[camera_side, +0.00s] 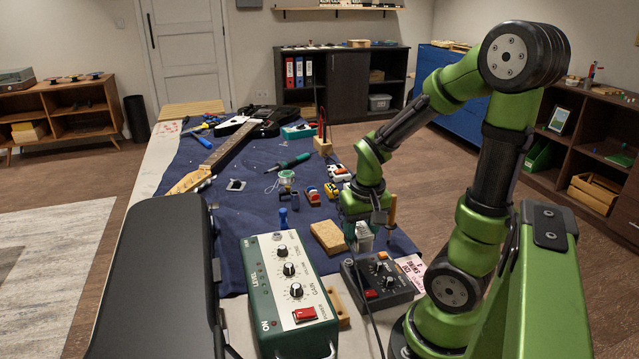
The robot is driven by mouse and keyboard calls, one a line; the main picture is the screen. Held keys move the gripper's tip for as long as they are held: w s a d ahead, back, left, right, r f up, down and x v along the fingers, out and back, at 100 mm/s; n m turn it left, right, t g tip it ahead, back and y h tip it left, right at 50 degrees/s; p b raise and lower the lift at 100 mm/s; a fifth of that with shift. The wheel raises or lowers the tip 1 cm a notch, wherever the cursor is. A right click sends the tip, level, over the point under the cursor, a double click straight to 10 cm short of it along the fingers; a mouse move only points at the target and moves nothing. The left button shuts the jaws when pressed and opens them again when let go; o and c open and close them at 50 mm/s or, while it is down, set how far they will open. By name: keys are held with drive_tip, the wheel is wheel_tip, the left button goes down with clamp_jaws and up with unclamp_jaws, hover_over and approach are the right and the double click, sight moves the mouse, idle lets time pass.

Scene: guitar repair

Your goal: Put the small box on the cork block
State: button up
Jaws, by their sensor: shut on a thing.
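The cork block (328,238), a flat tan slab, lies on the dark blue cloth behind the green amplifier box. My gripper (366,225) points down just to the right of the cork block. It is shut on a small box (366,241), pale grey-white with fine lines, partly covered by the fingers. The small box is beside the cork block, not over it. I cannot tell whether its underside touches anything.
A green box with knobs (287,290) and a dark box with knobs (378,282) stand in front. An orange-handled tool (391,213) stands upright close to the gripper's right. A blue-handled tool (283,218) is left of the cork. A guitar (228,147) lies further back.

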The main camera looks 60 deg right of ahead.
drive_tip(key=w+d, duration=0.2)
drive_tip(key=w, duration=0.1)
drive_tip(key=w+d+f, duration=0.1)
drive_tip(key=w+d, duration=0.2)
drive_tip(key=w, duration=0.1)
drive_tip(key=w+d, duration=0.2)
drive_tip(key=w, duration=0.1)
drive_tip(key=shift+w+d+f, duration=0.15)
drive_tip(key=shift+w+d, duration=0.1)
drive_tip(key=shift+w, duration=0.15)
drive_tip(key=shift+w+d+f, duration=0.1)
drive_tip(key=shift+w+f, duration=0.05)
drive_tip(key=shift+f, duration=1.6)
drive_tip(key=shift+f, duration=0.15)
drive_tip(key=o, duration=1.1)
